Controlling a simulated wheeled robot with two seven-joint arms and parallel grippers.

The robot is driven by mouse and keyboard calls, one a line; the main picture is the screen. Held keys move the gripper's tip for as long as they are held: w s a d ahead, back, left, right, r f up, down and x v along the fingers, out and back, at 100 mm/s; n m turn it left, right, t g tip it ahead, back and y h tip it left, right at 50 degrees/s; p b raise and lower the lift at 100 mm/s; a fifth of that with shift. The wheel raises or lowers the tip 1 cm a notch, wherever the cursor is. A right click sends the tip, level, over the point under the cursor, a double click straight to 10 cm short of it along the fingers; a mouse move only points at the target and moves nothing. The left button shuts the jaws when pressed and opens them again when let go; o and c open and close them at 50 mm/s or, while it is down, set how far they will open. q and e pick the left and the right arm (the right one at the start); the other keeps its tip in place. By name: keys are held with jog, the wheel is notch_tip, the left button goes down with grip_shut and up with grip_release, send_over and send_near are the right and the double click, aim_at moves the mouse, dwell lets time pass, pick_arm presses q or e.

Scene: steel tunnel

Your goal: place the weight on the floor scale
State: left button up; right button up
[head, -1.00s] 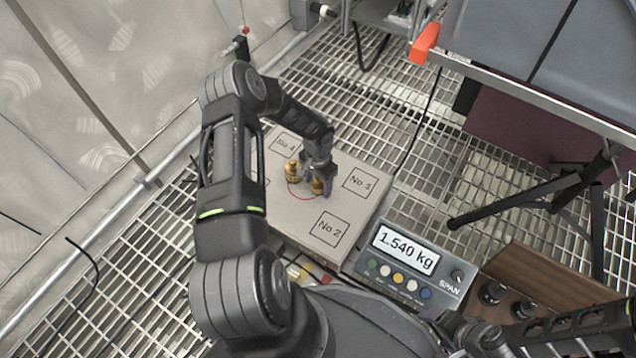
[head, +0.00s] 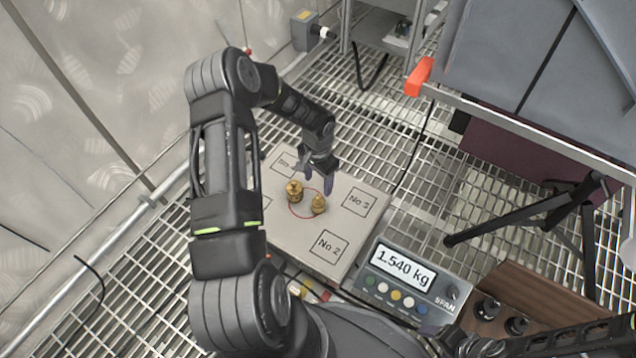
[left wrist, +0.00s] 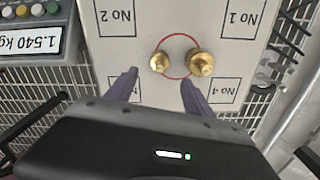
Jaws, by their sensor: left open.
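The left one (head: 295,191) is larger and the right one (head: 318,204) smaller. In the left wrist view the smaller weight (left wrist: 159,62) is at left and the larger (left wrist: 201,64) at right, both upright. My left gripper (head: 315,182) is open and empty, just behind and above the weights, clear of them. Its purple fingers (left wrist: 158,85) also show in the left wrist view. The scale display (head: 403,267) reads 1.540 kg. My right gripper is not seen.
A wooden block with dark weights (head: 502,318) sits at lower right. A black tripod (head: 565,220) stands on the grating at right, near a grey case (head: 540,60) with an orange corner. The metal wall is at left. Grating (head: 425,185) between the scale and tripod is clear.

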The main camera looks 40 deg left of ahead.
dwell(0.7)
pick_arm(q)
jog(key=s+d+f+h, duration=0.1)
jog(key=s+d+h, duration=0.1)
jog(key=d, duration=0.9)
jog(key=s+d+f+h, duration=0.2)
jog(key=s+d, duration=0.1)
jog(key=d, duration=0.8)
jog(key=s+d+n+t, duration=0.1)
jog(key=s+d+n, duration=0.2)
jog(key=s+d, duration=0.6)
jog(key=s, duration=0.4)
jog(key=shift+d+r, duration=0.2)
jog(key=shift+r, duration=0.05)
